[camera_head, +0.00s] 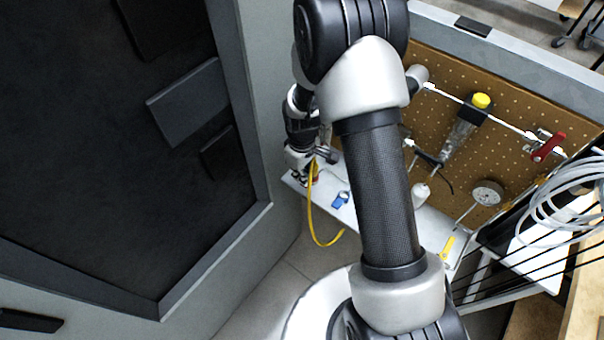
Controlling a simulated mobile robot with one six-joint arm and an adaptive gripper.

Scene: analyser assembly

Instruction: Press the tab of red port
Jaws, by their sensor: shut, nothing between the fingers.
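The red port (316,177) shows only as a small red-orange spot at the left end of the light metal shelf. Its tab cannot be made out, as my wrist and gripper cover most of it. My gripper (302,177) is shut and empty, pointing down right beside the port. Whether it touches the port or its tab cannot be told. A yellow cable (309,215) rises beside my gripper and loops down over the shelf's front edge. A blue port (341,200) sits to the right on the shelf.
A pegboard (480,120) with a rod, a yellow-capped cylinder (481,100), a red-handled valve (548,147) and a gauge (487,192) stands behind the shelf. Coiled white tubing (565,200) is at the right. A grey wall with a dark panel (90,190) is close on the left.

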